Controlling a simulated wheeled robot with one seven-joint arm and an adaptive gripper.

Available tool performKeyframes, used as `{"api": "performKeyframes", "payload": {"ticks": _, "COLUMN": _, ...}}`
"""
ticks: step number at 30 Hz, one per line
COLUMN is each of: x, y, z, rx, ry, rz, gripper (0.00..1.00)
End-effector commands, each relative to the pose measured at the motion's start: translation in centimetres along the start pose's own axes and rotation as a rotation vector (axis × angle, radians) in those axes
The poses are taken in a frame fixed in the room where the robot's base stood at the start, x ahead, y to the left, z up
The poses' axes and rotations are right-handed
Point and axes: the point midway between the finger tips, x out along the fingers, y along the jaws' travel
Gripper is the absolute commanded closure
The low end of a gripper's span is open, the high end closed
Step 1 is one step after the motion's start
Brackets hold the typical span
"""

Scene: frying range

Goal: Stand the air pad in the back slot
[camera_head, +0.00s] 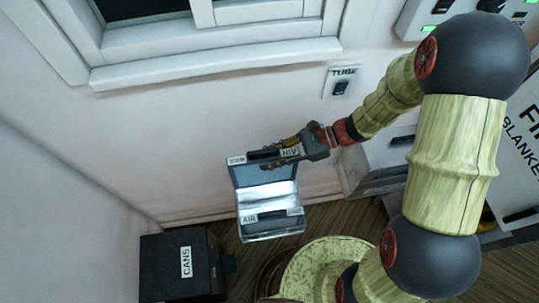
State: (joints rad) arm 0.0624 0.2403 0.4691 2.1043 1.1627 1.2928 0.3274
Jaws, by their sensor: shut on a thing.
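The pad's lower edge meets the holder's back part in the picture. I cannot tell whether it is inside the back slot or just above or behind it.
A wall switch marked TUBE (341,84) is above right of my gripper. A window sill (215,64) is above. A grey cabinet (378,165) and a fire blanket panel (519,145) are at right.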

Motion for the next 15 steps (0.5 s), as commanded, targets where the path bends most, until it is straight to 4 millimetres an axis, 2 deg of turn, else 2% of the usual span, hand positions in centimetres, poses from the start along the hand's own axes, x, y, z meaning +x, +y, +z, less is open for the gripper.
{"api": "performKeyframes", "payload": {"ticks": 15, "x": 0.7, "y": 0.0, "z": -1.7, "rx": 0.0, "ry": 0.0, "rz": 0.0, "gripper": 1.0}}
